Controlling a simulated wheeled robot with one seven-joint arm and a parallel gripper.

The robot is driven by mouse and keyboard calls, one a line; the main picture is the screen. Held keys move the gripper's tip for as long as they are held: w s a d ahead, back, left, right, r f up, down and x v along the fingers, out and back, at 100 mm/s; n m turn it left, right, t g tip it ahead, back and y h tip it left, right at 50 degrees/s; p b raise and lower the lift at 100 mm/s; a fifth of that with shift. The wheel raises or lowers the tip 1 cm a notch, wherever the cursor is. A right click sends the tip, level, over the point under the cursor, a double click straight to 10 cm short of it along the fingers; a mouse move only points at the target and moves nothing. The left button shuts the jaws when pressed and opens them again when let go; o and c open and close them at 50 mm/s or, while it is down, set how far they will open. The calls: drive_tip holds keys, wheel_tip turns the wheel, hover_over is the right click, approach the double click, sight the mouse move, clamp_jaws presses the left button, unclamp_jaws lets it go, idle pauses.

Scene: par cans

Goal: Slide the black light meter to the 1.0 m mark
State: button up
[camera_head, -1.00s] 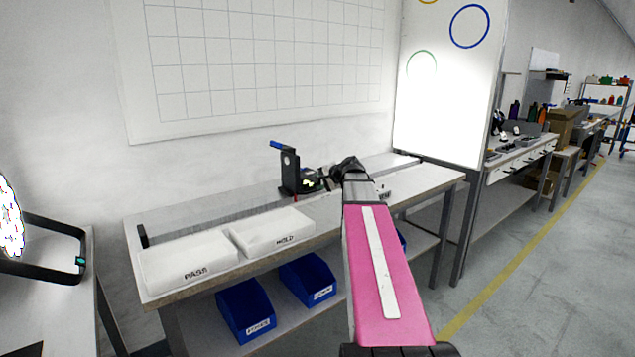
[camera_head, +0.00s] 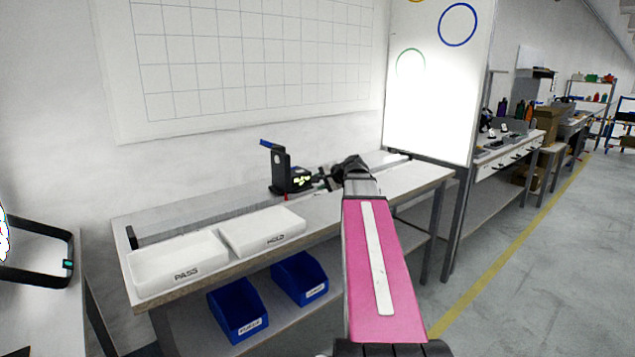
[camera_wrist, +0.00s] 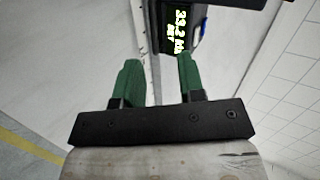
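The black light meter (camera_head: 280,170) stands upright on the long rail (camera_head: 205,223) at the back of the workbench. It has a blue top piece and a lit display with yellow-green digits. In the wrist view the light meter (camera_wrist: 200,8) is just beyond my fingertips, its display partly cut off. My gripper (camera_head: 324,181) is at the meter's right side in the head view. In the wrist view my gripper (camera_wrist: 157,60) has its two green fingers apart with nothing held between them. I cannot tell whether a finger touches the meter. No 1.0 m mark is readable.
White PASS (camera_head: 178,264) and HOLD (camera_head: 262,231) trays sit along the front of the bench. Dark end pieces stand at the rail's left end (camera_head: 131,237) and right end. Blue bins (camera_head: 237,312) are on the shelf below. A white panel (camera_head: 440,80) rises at right.

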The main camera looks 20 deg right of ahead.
drive_tip(key=shift+s+d+r, duration=0.15)
drive_tip(key=shift+s+d, duration=0.05)
drive_tip(key=shift+s, duration=0.3)
drive_tip(key=shift+s+d+r, duration=0.1)
drive_tip(key=shift+s+d, duration=0.05)
drive_tip(key=shift+s, duration=0.3)
